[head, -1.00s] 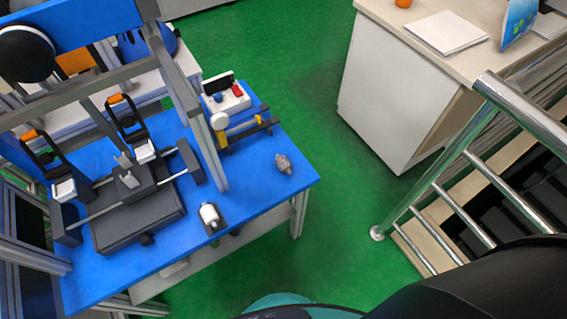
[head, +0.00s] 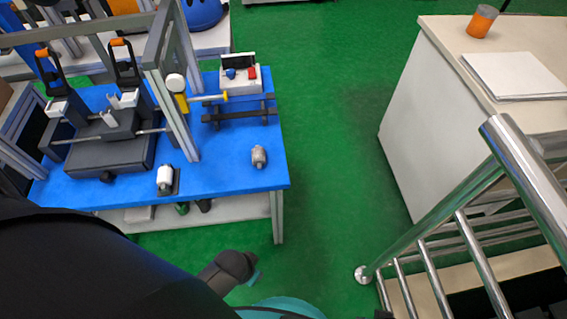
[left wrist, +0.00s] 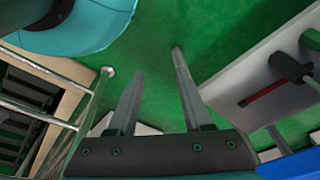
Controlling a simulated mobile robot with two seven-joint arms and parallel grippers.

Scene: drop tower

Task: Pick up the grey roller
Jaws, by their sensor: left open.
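The grey roller (head: 259,157) is a small grey cylinder on the bare right part of the blue table (head: 225,181) in the head view. Nothing touches it. My left arm crosses the lower left of the head view, below the table. In the left wrist view my left gripper (left wrist: 157,63) is open and empty, its two fingers apart over green floor. The roller cannot be made out in that view. My right gripper is not in view.
A white roller (head: 165,177) on a dark stand lies left of the grey one. A metal frame (head: 172,100) and a dark rack (head: 240,111) stand behind. A steel railing (head: 447,219) and a white cabinet (head: 425,120) are at right. Green floor between is clear.

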